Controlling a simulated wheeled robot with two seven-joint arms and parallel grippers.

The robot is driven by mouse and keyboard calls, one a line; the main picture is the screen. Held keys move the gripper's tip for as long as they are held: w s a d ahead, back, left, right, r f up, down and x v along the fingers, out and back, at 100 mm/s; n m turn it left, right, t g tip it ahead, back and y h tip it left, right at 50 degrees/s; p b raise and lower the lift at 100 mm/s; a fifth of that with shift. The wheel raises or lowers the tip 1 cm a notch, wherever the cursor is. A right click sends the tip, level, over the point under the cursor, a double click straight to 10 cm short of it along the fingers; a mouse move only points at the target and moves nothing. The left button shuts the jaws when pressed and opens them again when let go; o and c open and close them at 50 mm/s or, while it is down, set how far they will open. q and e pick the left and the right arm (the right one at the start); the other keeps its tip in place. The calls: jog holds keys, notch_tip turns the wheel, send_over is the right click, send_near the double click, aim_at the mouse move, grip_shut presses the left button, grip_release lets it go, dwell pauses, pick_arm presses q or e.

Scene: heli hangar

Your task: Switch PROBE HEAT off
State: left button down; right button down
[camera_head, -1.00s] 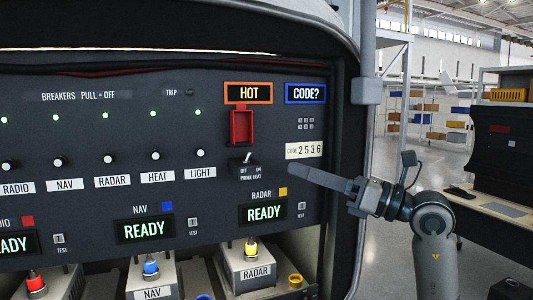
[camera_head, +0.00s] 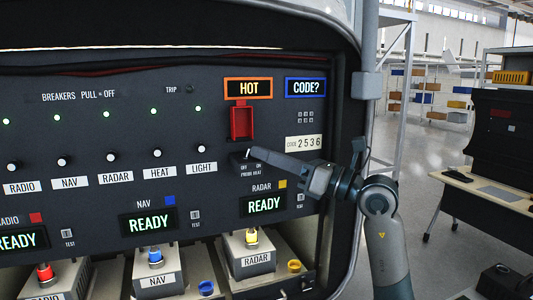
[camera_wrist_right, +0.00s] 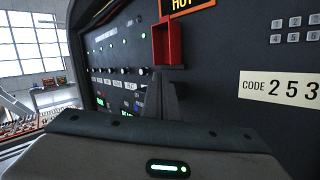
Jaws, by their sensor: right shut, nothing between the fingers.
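The PROBE HEAT switch base (camera_head: 240,161) is on the dark panel, below a raised red guard (camera_head: 241,123). Its OFF and ON labels show, OFF on the left. My right gripper (camera_head: 254,152) is shut and empty, reaching in from the right with its fingertips at the switch. They cover most of the lever, so I cannot tell its position or whether they touch it. The display above (camera_head: 249,88) reads HOT. In the right wrist view, the shut fingers (camera_wrist_right: 161,92) point at the panel just below the red guard (camera_wrist_right: 166,43). My left gripper is not in view.
A CODE? display (camera_head: 306,88), a small keypad (camera_head: 306,117) and a CODE 2536 label (camera_head: 304,143) are right of the guard. A row of breaker knobs (camera_head: 157,153) runs to the left. The RADAR unit (camera_head: 248,255) stands below. Open floor lies right of the panel frame.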

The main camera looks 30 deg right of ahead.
jog(key=shift+a+r+n+g+p, duration=0.1)
jog(key=shift+r+n+g+p, duration=0.25)
jog(key=shift+n+g, duration=0.5)
dwell(0.6)
jog(key=shift+a+r+n+g+h+p, duration=0.25)
jog(key=shift+n+g+h+p, duration=0.2)
jog(key=shift+n+g, duration=0.25)
jog(key=shift+a+r+n+g+h+p, duration=0.15)
jog(key=shift+r+n+g+h+p, duration=0.2)
jog(key=shift+n+g+h, duration=0.3)
jog(key=shift+w+a+n, duration=0.15)
jog(key=shift+a+n, duration=0.05)
jog(key=shift+n, duration=0.2)
jog(key=shift+d+r, duration=0.1)
jog(key=shift+d, duration=0.05)
